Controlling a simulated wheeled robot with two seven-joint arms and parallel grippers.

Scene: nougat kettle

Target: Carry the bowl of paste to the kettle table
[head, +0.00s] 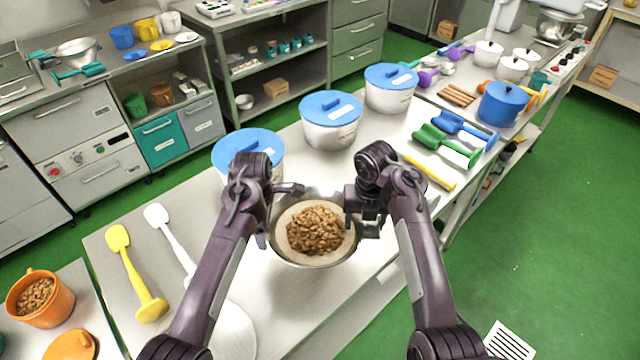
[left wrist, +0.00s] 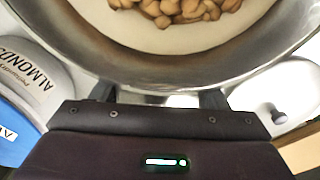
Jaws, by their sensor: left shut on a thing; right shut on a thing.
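A metal bowl (head: 313,264) holds pale paste (head: 298,247) with a heap of brown nuts (head: 316,230) on top. It is roughly level in front of me, over the near part of the long steel table (head: 265,295); its underside is hidden. My left gripper (head: 290,190) is shut on the bowl's left rim. My right gripper (head: 352,208) is shut on its right rim. In the left wrist view, the bowl's wall (left wrist: 150,68) fills the top, with my left gripper's fingers (left wrist: 160,97) at its edge. I cannot tell which table is the kettle table.
Blue-lidded tubs (head: 330,120) stand just behind the bowl. A yellow paddle (head: 133,270) and a white paddle (head: 168,235) lie to the left. Green floor (head: 530,230) is open at the right.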

